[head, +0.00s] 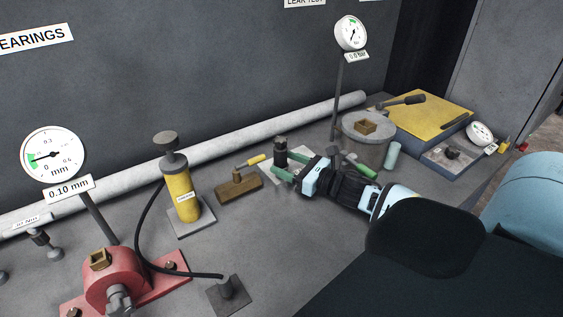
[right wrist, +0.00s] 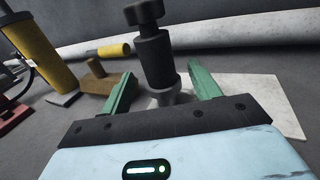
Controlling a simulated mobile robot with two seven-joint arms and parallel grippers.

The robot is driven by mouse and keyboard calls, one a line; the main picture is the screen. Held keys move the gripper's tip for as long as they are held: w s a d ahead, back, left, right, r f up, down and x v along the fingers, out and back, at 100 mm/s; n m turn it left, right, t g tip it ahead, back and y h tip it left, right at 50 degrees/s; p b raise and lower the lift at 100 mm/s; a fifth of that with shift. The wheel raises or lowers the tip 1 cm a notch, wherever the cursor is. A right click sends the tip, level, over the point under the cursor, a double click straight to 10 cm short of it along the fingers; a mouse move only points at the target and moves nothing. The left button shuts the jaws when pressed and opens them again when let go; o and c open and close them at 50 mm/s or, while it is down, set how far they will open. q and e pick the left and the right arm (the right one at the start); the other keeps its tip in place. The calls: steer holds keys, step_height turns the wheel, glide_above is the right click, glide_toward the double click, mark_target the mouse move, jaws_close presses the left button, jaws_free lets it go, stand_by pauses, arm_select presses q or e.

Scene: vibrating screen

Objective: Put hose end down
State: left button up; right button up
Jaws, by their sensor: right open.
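My right gripper (head: 285,163) is far to the right of that post. Its green fingers are apart, on either side of a black knobbed fitting (head: 281,152). My left gripper is not in view.
A brown block with a yellow handle (head: 238,187) lies between pump and gripper. A red bearing housing (head: 112,281) is at lower left, a grey pot (head: 367,143) and yellow-topped plate (head: 425,115) at right. A pale pipe (head: 235,138) runs along the back.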

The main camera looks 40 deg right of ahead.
mark_target(286, 164)
steer(key=shift+v, duration=2.55)
